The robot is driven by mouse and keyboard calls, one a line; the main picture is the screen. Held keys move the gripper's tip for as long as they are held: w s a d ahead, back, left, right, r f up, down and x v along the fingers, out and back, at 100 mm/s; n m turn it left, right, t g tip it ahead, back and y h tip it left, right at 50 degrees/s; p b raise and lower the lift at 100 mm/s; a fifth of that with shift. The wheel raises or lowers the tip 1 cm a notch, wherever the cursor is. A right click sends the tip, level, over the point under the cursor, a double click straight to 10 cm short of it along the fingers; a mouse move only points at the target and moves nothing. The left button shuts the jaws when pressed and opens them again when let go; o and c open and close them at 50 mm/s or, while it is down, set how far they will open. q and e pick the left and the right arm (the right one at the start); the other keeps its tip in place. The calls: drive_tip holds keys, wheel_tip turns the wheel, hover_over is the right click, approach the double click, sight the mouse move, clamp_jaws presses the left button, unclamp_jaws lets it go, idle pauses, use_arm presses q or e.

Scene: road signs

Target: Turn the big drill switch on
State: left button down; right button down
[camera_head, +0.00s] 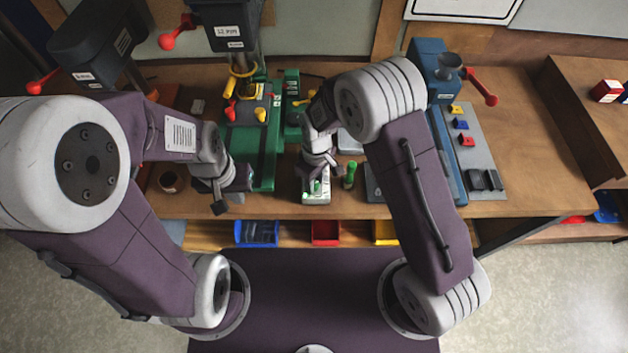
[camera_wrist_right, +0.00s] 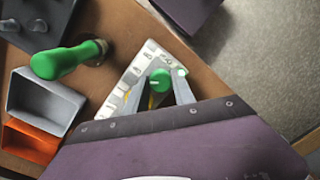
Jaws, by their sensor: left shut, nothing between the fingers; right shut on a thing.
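A white switch panel (camera_wrist_right: 128,88) lies on the wooden bench, with a round green knob (camera_wrist_right: 160,80) on it. In the head view the panel (camera_head: 317,196) is near the bench's front edge, under my right gripper. My right gripper (camera_wrist_right: 160,88) is shut on the green knob, with a finger on each side of it. A dark drill press labelled 12 mm (camera_head: 228,22) stands at the back. Another dark drill (camera_head: 92,42) stands left of it; its label is too small to read. My left gripper (camera_head: 224,198) is shut and empty over the bench's front left.
A green-handled tool (camera_head: 349,175) stands just right of the panel. A green machine (camera_head: 265,170) is between the grippers. A blue machine (camera_head: 450,160) and a grey board with coloured blocks (camera_head: 478,150) are at right. Blue, red and yellow bins (camera_head: 326,233) hang below the front edge.

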sight(316, 183)
drive_tip(key=shift+w+r, duration=0.1)
drive_tip(key=shift+r, duration=0.05)
drive_tip(key=c, duration=1.2)
unclamp_jaws()
drive_tip(key=shift+c, duration=0.2)
drive_tip(key=shift+o, duration=0.9)
drive_tip(key=shift+d, duration=0.1)
drive_tip(key=shift+r, duration=0.35)
wheel_tip(316, 183, up, 8)
drive_tip(key=b, duration=0.1)
drive_tip(key=shift+d+r+b, duration=0.15)
drive_tip(key=shift+b, duration=0.15)
